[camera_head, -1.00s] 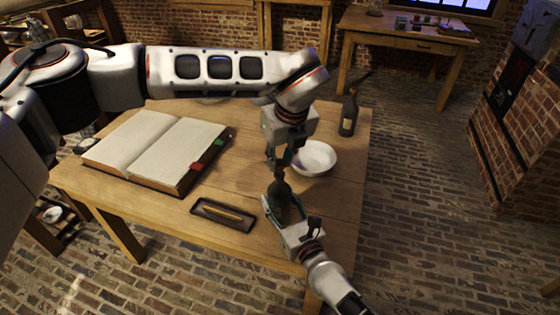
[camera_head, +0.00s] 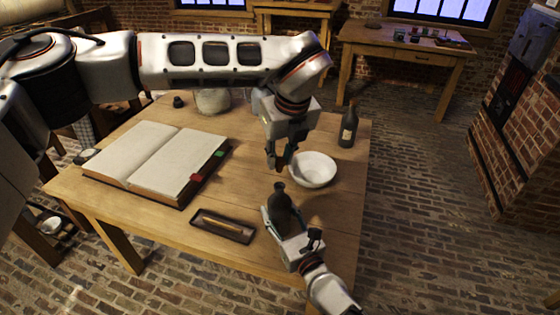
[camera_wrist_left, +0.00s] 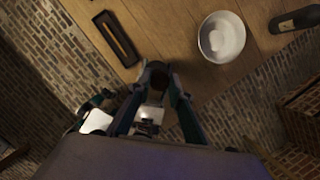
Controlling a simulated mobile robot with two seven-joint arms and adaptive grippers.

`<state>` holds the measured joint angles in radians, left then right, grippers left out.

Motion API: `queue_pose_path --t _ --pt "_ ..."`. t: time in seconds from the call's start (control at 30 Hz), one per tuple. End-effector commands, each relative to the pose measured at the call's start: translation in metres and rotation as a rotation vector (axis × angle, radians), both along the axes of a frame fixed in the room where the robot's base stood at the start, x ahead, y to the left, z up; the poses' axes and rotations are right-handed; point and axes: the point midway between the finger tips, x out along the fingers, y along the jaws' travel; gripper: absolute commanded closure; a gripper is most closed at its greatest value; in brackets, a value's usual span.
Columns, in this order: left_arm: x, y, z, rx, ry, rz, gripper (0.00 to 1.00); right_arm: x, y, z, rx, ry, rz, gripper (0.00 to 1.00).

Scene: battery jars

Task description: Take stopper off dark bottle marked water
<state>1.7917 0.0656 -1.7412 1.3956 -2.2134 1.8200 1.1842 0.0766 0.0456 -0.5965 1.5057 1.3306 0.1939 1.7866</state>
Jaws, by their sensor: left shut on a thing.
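A dark bottle (camera_head: 281,205) stands upright near the table's front right, its narrow neck and rim uncovered. No label on it can be read from here. My right gripper (camera_head: 281,216) is closed around its body from the front. My left gripper (camera_head: 278,163) points down just above and behind the neck, apart from it. Its fingers are shut on a small dark thing, most likely the stopper. In the left wrist view, a dark round shape (camera_wrist_left: 155,74) shows between the fingertips; the fingers hide much of it.
A white bowl (camera_head: 314,170) sits close right of my left gripper. A second dark bottle with a label (camera_head: 347,133) stands behind it. An open book (camera_head: 155,160) and a pen tray (camera_head: 222,226) lie left. A pale jar (camera_head: 212,101) stands at the back.

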Motion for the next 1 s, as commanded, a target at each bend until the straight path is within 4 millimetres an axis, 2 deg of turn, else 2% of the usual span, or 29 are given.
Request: queue_pose_path --t 0.07,0.1,0.13,0.57,0.77,1.0 --pt "0.000 0.000 0.000 0.000 0.000 0.000 1.00 0.000 0.000 0.000 0.000 0.001 0.000 0.94" --pt "0.000 0.000 0.000 0.000 0.000 0.000 1.00 0.000 0.000 0.000 0.000 0.001 0.000 0.46" --pt "0.000 0.000 0.000 0.000 0.000 0.000 1.00 0.000 0.000 0.000 0.000 0.001 0.000 0.38" --pt "0.000 0.000 -0.001 0.000 0.000 0.000 1.00 -0.004 -0.002 -0.001 0.000 0.001 0.000 0.36" --pt "0.000 0.000 -0.001 0.000 0.000 0.000 1.00 -0.031 -0.014 -0.001 -0.002 0.001 0.001 0.36" --pt "0.000 0.000 -0.001 0.000 0.000 0.000 1.00 -0.076 -0.035 -0.001 -0.003 0.002 0.001 0.36"
